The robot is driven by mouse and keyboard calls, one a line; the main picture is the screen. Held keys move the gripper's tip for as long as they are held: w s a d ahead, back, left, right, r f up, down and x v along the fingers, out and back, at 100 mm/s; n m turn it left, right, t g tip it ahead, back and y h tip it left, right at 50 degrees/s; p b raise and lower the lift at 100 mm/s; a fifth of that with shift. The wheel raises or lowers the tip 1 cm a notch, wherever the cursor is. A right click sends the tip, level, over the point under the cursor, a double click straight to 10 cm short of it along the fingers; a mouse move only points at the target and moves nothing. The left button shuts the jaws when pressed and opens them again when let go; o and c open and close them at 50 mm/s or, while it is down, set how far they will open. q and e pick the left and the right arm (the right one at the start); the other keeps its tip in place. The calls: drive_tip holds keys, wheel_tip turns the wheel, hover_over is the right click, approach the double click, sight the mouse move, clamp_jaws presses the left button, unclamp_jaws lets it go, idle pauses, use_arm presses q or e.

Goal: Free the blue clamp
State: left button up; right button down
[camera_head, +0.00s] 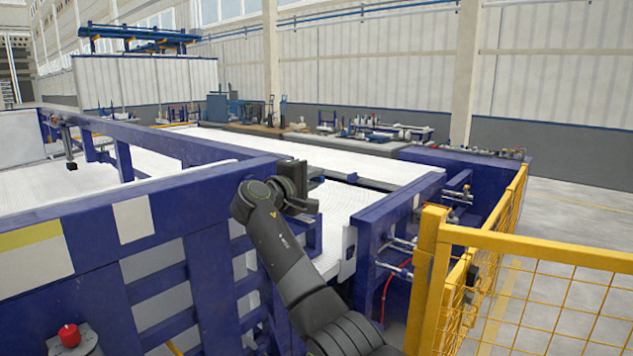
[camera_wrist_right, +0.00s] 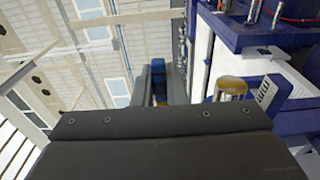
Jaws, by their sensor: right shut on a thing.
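My right gripper (camera_head: 302,192) is at the end of the dark arm, by the inner end of the long blue beam (camera_head: 180,185) at centre. In the wrist view the right gripper (camera_wrist_right: 158,85) has its fingers closed around a narrow blue piece, which looks like the blue clamp (camera_wrist_right: 157,72). A bit of yellow shows just below the blue. The grey gripper body hides the near part of it. In the head view the clamp cannot be made out behind the gripper. My left gripper is not in view.
A yellow mesh fence (camera_head: 540,255) stands at the right, close to my arm. A blue frame post (camera_head: 385,240) with metal fittings is right of the gripper. A red knob (camera_head: 69,335) is at lower left. A metal cylinder with a yellow top (camera_wrist_right: 230,88) stands right of the fingers.

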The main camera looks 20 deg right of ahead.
drive_tip(key=shift+s+a+m+g+h, duration=0.1)
drive_tip(key=shift+a+m+g+h, duration=0.15)
drive_tip(key=shift+m+g, duration=0.2)
drive_tip(key=shift+f+g+h, duration=0.1)
drive_tip(key=shift+g+h, duration=0.15)
drive_tip(key=shift+g, duration=0.1)
drive_tip(key=c, duration=1.5)
unclamp_jaws()
drive_tip(key=shift+o, duration=0.2)
drive_tip(key=shift+s, duration=0.1)
drive_tip(key=b+v, duration=0.6)
drive_tip(key=v, duration=1.1)
